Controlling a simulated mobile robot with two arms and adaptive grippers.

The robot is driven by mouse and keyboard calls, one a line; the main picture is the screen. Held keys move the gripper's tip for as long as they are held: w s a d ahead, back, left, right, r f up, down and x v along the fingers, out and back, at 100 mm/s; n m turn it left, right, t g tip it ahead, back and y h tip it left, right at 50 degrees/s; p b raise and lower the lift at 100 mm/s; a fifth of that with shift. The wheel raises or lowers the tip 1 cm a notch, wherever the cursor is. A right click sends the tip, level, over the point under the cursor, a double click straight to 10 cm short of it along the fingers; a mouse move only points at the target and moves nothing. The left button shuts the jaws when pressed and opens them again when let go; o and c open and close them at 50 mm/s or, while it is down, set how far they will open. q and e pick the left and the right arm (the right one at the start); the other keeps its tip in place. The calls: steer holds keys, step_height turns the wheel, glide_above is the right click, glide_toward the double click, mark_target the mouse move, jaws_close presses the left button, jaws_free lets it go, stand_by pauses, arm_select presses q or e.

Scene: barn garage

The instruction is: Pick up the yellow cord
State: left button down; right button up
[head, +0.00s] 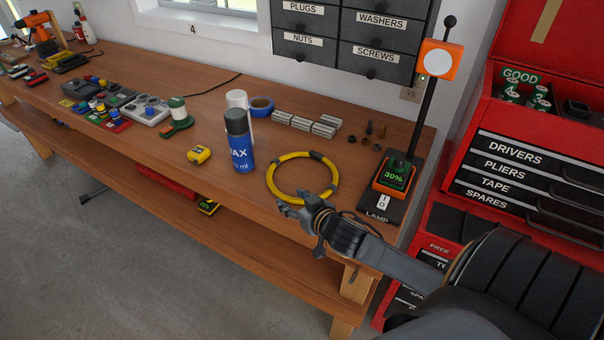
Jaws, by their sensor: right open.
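The yellow cord (275,169) is a coiled ring with dark bands, lying flat on the wooden workbench (215,160) near its right end. My right gripper (288,205) is at the front edge of the bench, just in front of the cord's near side. It is open, with nothing seen between its fingers. In this view it overlaps or nearly meets the cord's near edge; I cannot tell whether they touch. My left gripper is not in view.
A blue wax can (240,148) stands left of the cord, with a yellow tape measure (199,154) beyond it. A lamp base (393,198) with a charger stands to the right. Metal blocks (304,123) lie behind. A red tool cabinet (540,165) stands at right.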

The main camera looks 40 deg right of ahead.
mark_target(279, 190)
steer(key=x, duration=0.3)
steer(key=shift+w+d, duration=0.1)
steer(key=p+x, duration=0.1)
steer(key=x, duration=0.4)
steer(key=shift+w+f, duration=0.2)
steer(key=shift+w, duration=0.1)
steer(key=shift+s, duration=0.1)
steer(key=shift+c, duration=1.4)
jaws_close()
